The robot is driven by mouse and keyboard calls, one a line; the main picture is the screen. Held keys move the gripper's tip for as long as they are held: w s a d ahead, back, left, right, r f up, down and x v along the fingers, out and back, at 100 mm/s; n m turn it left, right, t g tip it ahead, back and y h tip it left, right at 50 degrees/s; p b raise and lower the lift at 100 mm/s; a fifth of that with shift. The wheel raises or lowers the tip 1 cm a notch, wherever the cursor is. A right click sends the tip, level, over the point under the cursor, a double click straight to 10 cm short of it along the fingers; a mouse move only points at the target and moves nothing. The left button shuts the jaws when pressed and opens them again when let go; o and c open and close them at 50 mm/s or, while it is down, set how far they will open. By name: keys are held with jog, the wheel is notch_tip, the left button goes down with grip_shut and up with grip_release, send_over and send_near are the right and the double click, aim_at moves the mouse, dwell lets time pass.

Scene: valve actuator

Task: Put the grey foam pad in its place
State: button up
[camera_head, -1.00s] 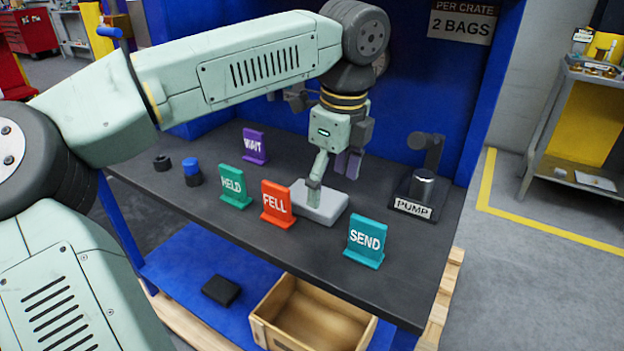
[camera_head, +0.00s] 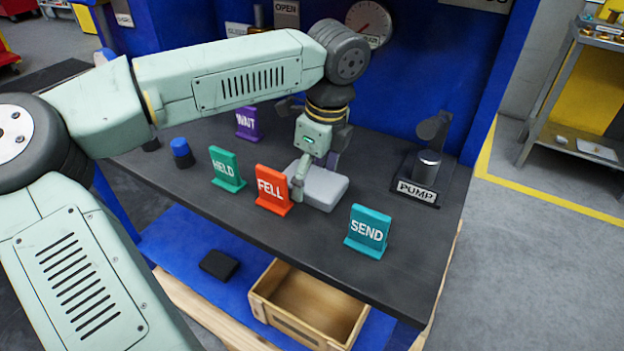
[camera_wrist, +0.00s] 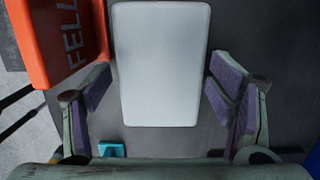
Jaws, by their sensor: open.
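The grey foam pad (camera_head: 322,187) lies flat on the dark bench top, just behind the orange FELL sign (camera_head: 271,190). My gripper (camera_head: 316,180) is low over the pad, with its fingers on either side of it. In the wrist view the pad (camera_wrist: 161,65) shows as a pale block between the two purple-lined fingers of my gripper (camera_wrist: 162,95), with gaps on both sides. The gripper is open and holds nothing. The orange FELL sign (camera_wrist: 62,40) is close beside the left finger there.
The teal SEND sign (camera_head: 368,231) stands at the front right, the green HELD sign (camera_head: 227,168) at the left, the purple WAIT sign (camera_head: 247,122) behind. The PUMP unit (camera_head: 420,182) is at the right. Below are an open wooden crate (camera_head: 312,300) and a black block (camera_head: 219,264).

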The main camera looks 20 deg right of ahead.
jog(key=shift+c, duration=0.6)
jog(key=c, duration=0.8)
jog(key=shift+r, duration=0.1)
